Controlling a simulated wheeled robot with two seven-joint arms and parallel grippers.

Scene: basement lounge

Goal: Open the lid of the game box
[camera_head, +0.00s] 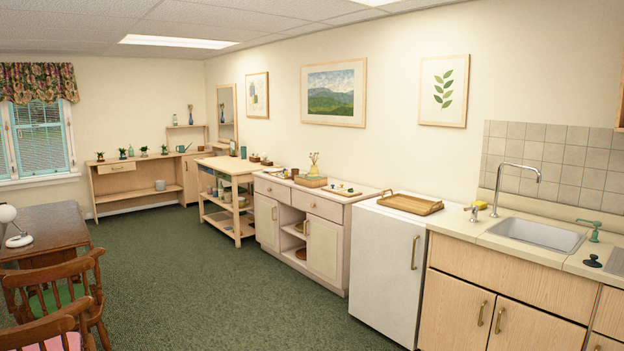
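I cannot single out a game box with certainty. A small brown wooden block or box (311,181) sits on the white cabinet's top, with a small vase of sprigs (314,160) at it. Small items (343,189) lie on the same top to its right, too small to make out. A flat wooden tray-like object (410,204) with a handle lies on the white fridge. No lid can be made out on either wooden object. Neither of my grippers is in view.
A white fridge (386,265) stands between the white cabinet (325,250) and the sink counter (499,240). A wooden shelf cart (230,180) stands farther back. A dark desk (55,225) and wooden chairs (62,290) are at left. Green carpet (190,285) lies clear between.

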